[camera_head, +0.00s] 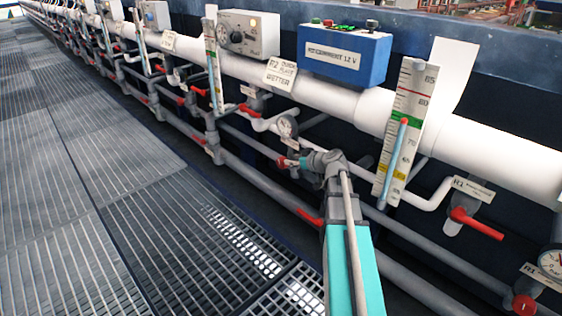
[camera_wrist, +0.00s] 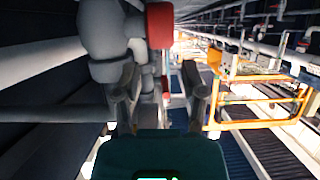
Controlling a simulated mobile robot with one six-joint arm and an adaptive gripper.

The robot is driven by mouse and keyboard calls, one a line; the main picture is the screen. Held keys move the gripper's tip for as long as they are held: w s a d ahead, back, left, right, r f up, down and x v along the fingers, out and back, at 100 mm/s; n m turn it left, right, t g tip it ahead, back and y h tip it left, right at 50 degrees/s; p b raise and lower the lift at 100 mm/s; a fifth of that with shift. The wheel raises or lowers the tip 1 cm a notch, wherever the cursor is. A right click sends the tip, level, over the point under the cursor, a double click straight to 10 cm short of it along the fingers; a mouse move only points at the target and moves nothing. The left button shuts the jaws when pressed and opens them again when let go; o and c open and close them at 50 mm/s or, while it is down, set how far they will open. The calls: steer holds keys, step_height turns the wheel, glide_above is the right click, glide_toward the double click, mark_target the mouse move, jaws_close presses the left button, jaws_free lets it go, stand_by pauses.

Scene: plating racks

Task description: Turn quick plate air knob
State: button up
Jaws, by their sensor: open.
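A red knob (camera_wrist: 160,25) on a grey valve body (camera_wrist: 103,30) fills the top of the wrist view, just ahead of my gripper (camera_wrist: 160,80). The two fingers are spread apart, with grey piping and a second red part (camera_wrist: 165,85) seen in the gap between them. I cannot tell whether any finger touches the valve. In the head view, my gripper (camera_head: 308,161) reaches toward the pipes, with a small red knob (camera_head: 284,162) just to its left. I see no readable label on this knob, so I cannot tell whether it is the air knob.
A round gauge (camera_head: 287,127) sits just above my gripper. A tall scale gauge (camera_head: 406,120) stands close on the right. Red valve handles (camera_head: 476,223) stick out along the pipes. A blue box (camera_head: 345,53) sits above the white pipe (camera_head: 340,100). The grated walkway (camera_head: 100,215) is clear.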

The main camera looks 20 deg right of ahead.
mark_target(284, 158)
steer(key=b+x, duration=0.2)
steer(key=x, duration=0.6)
steer(key=shift+b, duration=0.3)
steer(key=shift+f, duration=0.1)
jaws_close()
